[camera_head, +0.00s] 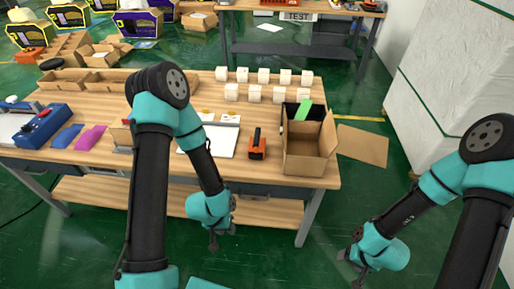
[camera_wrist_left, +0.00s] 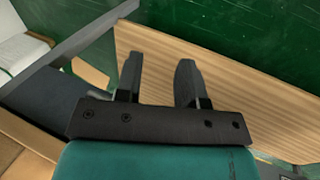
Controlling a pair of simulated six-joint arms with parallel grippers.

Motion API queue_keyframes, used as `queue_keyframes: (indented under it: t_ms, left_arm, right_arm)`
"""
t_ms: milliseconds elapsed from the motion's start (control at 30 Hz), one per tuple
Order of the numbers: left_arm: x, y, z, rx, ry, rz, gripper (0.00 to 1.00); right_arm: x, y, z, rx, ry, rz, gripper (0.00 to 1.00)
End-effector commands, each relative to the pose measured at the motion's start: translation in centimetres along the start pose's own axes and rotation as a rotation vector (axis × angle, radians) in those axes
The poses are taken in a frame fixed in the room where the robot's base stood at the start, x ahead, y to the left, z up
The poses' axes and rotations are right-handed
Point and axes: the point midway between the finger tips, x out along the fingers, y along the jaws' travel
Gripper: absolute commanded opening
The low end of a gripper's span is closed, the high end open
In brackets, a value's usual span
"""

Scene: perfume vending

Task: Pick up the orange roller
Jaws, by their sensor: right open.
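The orange roller (camera_head: 257,146), orange with black parts, stands on the wooden table near its front edge in the head view. It is between a white sheet and an open cardboard box. My left gripper (camera_head: 214,242) hangs in front of the table edge, below and left of the roller and apart from it. In the left wrist view its two fingers (camera_wrist_left: 159,64) are apart with nothing between them. My right gripper (camera_head: 357,266) is open and empty over the green floor, right of the table and well away from the roller.
Several white boxes (camera_head: 254,94) stand in rows behind. A white sheet (camera_head: 222,141), a pink item (camera_head: 90,138) and a blue device (camera_head: 41,126) lie left.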

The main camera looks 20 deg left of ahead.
Motion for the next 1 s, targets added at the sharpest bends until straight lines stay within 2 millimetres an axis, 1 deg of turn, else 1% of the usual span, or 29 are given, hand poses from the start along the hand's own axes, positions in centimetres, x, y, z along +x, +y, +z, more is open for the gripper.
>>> queue_keyframes:
  t_ms: [400, 600, 867, 1000]
  left_arm:
    - [0.0, 0.0, 0.0, 0.000, 0.000, 0.000, 0.36]
    - [0.0, 0.0, 0.0, 0.000, 0.000, 0.000, 0.55]
    - [-0.1, 0.1, -0.1, 0.001, -0.001, 0.001, 0.55]
    - [-0.7, 0.6, -1.1, 0.020, -0.019, 0.015, 0.55]
  right_arm:
    - [0.0, 0.0, 0.0, 0.000, 0.000, 0.000, 0.63]
    - [0.0, 0.0, 0.0, 0.000, 0.000, 0.000, 0.63]
    - [0.0, 0.0, 0.0, 0.000, 0.000, 0.000, 0.63]
    - [0.0, 0.0, 0.0, 0.000, 0.000, 0.000, 0.63]
